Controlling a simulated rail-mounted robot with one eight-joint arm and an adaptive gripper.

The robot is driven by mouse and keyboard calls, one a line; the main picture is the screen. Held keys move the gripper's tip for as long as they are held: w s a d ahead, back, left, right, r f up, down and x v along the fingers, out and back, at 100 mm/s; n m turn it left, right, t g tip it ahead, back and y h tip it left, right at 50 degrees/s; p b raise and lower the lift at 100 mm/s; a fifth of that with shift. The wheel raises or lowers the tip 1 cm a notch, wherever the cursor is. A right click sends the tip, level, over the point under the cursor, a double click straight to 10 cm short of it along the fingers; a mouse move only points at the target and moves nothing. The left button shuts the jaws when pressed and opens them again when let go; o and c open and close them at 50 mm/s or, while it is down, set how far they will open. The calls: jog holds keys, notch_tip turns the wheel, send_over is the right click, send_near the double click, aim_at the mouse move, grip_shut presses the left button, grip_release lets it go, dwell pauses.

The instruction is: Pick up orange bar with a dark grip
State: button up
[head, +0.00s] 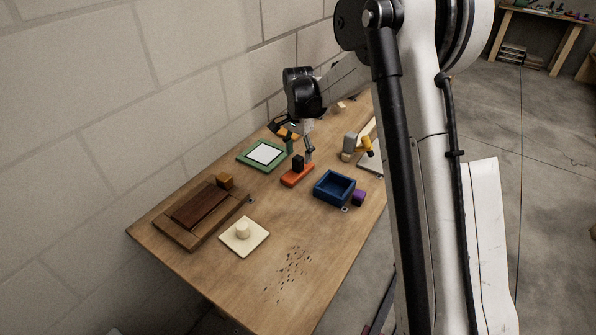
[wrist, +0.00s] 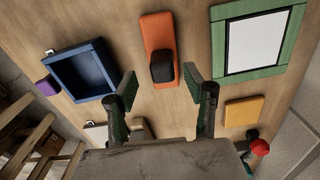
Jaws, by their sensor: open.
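The orange bar (head: 295,177) lies flat on the wooden table, with a dark block-shaped grip (head: 298,163) standing up from it. In the wrist view the orange bar (wrist: 157,32) points away from me, and its dark grip (wrist: 162,67) shows between and slightly beyond my fingertips. My gripper (head: 300,152) is above the bar and points down. In the wrist view my gripper (wrist: 160,80) is open and empty, one finger to each side of the grip. A gap shows between each finger and the grip. I cannot tell the exact height of the fingertips.
A blue open box (head: 335,187) with a purple block (head: 358,197) stands to the right. A green-framed white panel (head: 263,154) lies to the left. A brown wooden frame (head: 199,210) and a cream plate with a knob (head: 244,236) are nearer. The wall runs along the left.

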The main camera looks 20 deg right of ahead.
aim_at(298, 157)
jog(key=f, duration=0.4)
jog(key=shift+w+f, duration=0.2)
grip_shut()
